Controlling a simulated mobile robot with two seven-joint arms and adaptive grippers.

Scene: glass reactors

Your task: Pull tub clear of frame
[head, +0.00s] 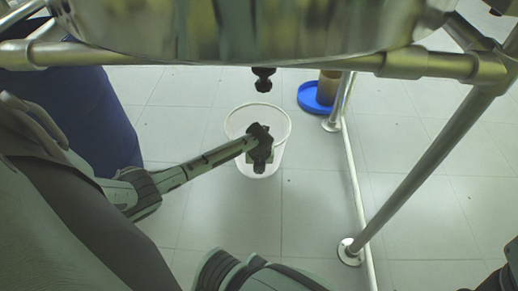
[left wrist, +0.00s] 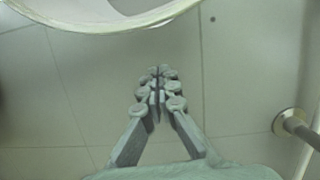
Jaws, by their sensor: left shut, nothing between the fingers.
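The white translucent tub (head: 278,150) stands on the tiled floor below the metal frame (head: 425,62), open side up. Its rim (left wrist: 110,24) crosses the top left of the left wrist view. My left gripper (head: 259,166) reaches in from the left and overlaps the near side of the tub in the head view. In the left wrist view its fingers (left wrist: 158,82) are shut with nothing between them, pointing toward the rim, with a gap of floor showing between. My right gripper is not clearly in view.
A black valve outlet (head: 263,79) hangs above the tub from the shiny vessel (head: 250,25). Frame legs and a floor rail (head: 356,185) stand to the right. A blue tray (head: 313,98) with a brown container is behind. A blue drum (head: 85,115) stands left. Near floor is mostly clear.

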